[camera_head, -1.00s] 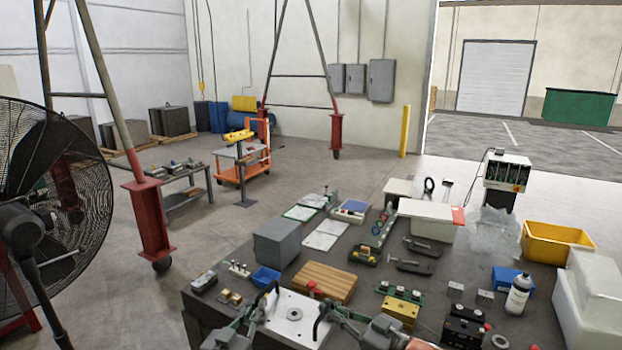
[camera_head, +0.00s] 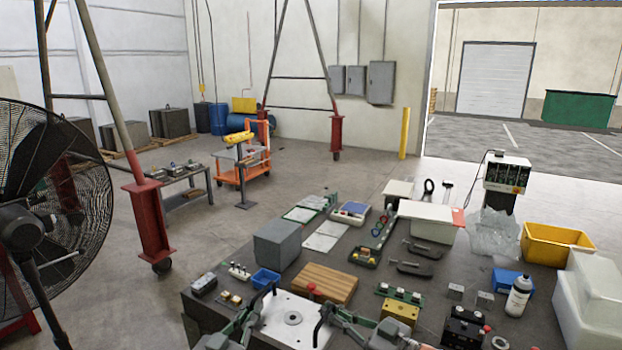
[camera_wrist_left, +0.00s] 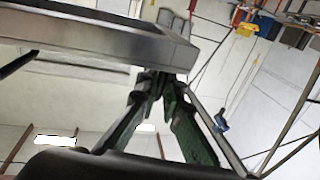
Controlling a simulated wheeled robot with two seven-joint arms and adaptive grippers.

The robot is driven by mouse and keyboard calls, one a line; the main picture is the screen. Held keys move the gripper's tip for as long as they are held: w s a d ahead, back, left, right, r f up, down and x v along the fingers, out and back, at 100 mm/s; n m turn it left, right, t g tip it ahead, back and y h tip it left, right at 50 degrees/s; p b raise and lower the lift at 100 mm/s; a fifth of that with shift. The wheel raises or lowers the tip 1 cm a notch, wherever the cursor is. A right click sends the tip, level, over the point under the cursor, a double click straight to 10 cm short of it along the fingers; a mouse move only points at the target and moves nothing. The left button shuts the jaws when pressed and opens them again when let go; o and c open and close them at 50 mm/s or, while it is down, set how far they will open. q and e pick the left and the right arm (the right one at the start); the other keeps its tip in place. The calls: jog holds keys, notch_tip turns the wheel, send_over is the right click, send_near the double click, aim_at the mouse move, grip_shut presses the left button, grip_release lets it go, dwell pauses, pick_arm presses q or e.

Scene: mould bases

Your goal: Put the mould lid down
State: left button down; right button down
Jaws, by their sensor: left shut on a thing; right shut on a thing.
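The mould lid (camera_head: 293,318), a pale square plate with a round ring and hole in its middle, is at the near edge of the bench. My left gripper (camera_head: 269,294) is shut on its left side, and my right gripper (camera_head: 320,314) is shut on its right side. In the left wrist view the lid's metal edge (camera_wrist_left: 110,45) runs across the upper left, and my left gripper's fingertips (camera_wrist_left: 163,80) meet at it. The lid looks roughly level. What lies under it is hidden, so I cannot tell whether it touches anything below.
A wooden block (camera_head: 325,283) and a blue bin (camera_head: 265,277) sit just behind the lid. A grey box (camera_head: 277,243) stands further back. A yellow block (camera_head: 399,312) is to the right. The bench (camera_head: 440,285) is crowded with tools. A large fan (camera_head: 45,200) stands left.

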pick_arm(q)
jog(key=shift+r, duration=0.15)
